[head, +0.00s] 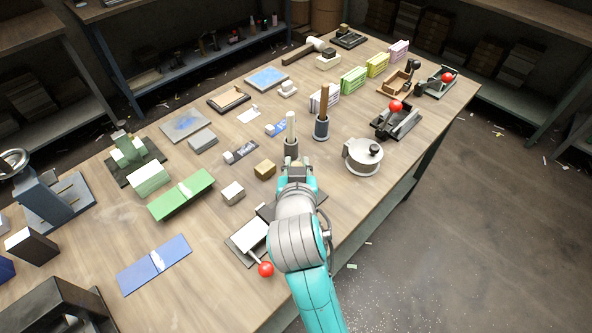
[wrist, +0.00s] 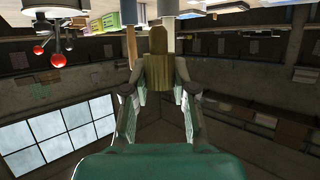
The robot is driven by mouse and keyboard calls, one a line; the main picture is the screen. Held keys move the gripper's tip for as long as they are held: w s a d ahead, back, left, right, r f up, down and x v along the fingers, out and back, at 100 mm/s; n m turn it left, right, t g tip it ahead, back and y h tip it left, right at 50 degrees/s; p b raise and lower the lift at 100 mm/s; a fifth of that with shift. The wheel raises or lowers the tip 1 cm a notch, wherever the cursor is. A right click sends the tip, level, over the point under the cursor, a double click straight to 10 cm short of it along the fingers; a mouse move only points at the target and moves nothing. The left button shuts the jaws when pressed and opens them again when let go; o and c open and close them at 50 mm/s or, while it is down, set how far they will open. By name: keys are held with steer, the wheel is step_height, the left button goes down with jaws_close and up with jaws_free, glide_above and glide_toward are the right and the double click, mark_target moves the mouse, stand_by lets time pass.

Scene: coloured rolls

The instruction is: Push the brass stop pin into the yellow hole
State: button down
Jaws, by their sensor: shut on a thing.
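My gripper (head: 297,170) is low over the front part of the workbench, just in front of a grey holder with a pale upright stick. In the wrist view my gripper (wrist: 158,68) is shut on a dull brass-coloured piece, which I take for the brass stop pin (wrist: 158,42). The piece points away from the wrist, between the two fingertips. In the head view the arm and fingers mostly hide it. I cannot make out a yellow hole in either view.
The grey holder with the pale stick (head: 291,130) stands directly beyond my gripper. A brass-coloured block (head: 265,170) and a grey block (head: 233,192) lie to the left. The workbench (head: 330,190) has a bare strip there.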

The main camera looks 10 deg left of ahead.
steer(key=shift+f, duration=0.1)
steer(key=shift+f, duration=2.75)
steer(key=shift+f, duration=1.7)
stand_by(0.8)
steer(key=c, duration=0.9)
jaws_free()
steer(key=shift+o, duration=0.2)
steer(key=v, duration=1.2)
steer(key=shift+s, duration=0.1)
